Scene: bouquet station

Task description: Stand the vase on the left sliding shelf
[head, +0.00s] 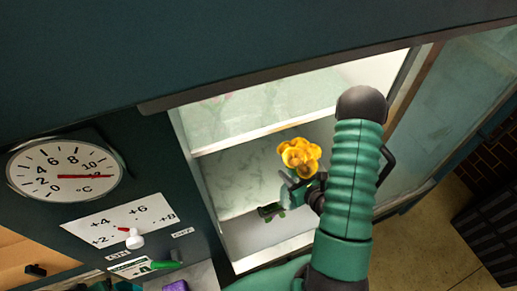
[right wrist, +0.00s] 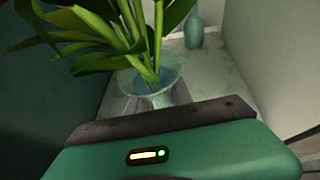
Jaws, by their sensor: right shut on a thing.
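The vase (right wrist: 148,88) is pale clear glass with green stems and leaves, seen in the right wrist view just beyond my right gripper's palm. In the head view a yellow flower (head: 299,156) rises above my right gripper (head: 288,198), which is shut on the vase inside the lit cabinet. The gripper and arm hide most of the vase there. The sliding shelf (head: 240,172) is a pale marbled surface around the gripper. I cannot tell whether the vase base touches it. My left gripper is not in view.
A teal bottle-like vessel (right wrist: 193,32) stands farther back near the pale wall. Another shelf (head: 250,118) lies above in the head view. The glass door (head: 455,90) stands open at right. A temperature dial (head: 66,172) and a numbered plate with a knob (head: 134,238) are at left.

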